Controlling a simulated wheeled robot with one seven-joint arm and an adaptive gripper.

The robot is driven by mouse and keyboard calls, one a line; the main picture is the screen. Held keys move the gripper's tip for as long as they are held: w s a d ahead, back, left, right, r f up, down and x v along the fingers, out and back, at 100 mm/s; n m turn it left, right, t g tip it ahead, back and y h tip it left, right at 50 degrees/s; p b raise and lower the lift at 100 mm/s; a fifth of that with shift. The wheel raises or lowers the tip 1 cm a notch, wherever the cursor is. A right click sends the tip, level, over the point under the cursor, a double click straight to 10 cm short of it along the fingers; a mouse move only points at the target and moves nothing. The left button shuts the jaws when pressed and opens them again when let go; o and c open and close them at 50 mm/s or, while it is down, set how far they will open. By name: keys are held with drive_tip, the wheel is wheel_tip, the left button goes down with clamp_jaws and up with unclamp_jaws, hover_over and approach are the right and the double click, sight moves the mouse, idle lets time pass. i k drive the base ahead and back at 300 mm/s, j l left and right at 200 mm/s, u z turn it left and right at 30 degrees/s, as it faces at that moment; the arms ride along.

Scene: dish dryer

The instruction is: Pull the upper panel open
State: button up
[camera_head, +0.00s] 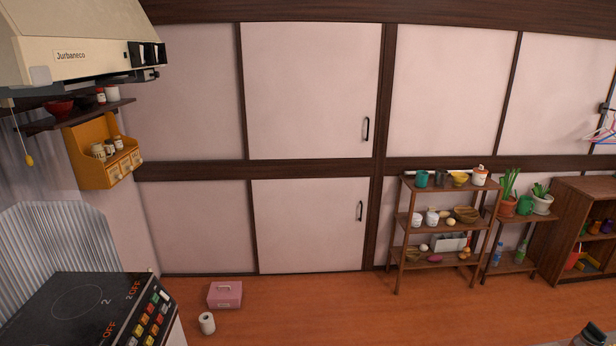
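The upper panel (305,90) is a large pale panel in the dark wooden wall frame, left of the middle in the head view. It looks shut, flush with its frame. A dark vertical handle (366,129) sits near its lower right edge. Below a dark beam is a lower panel (308,226), also shut, with its own dark handle (360,211) near the right edge. My gripper is not in the head view, and nothing touches either handle.
A wooden shelf rack (400,222) with cups and bowls stands right of the panels. A pink box (225,294) and a white roll (207,323) are on the floor. A stove (75,310) and range hood (80,50) are at left. The floor before the panels is mostly free.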

sight(308, 90)
drive_tip(key=i+z, duration=0.15)
drive_tip(key=i, duration=0.5)
drive_tip(key=i+z, duration=0.1)
drive_tip(key=i, duration=0.6)
drive_tip(key=i+j+z, duration=0.15)
drive_tip(key=i, duration=0.5)
drive_tip(key=i+l+u, duration=0.45)
drive_tip(key=i, duration=0.4)
drive_tip(key=i+l+u, duration=0.5)
drive_tip(key=i+l, duration=0.25)
drive_tip(key=l, duration=0.2)
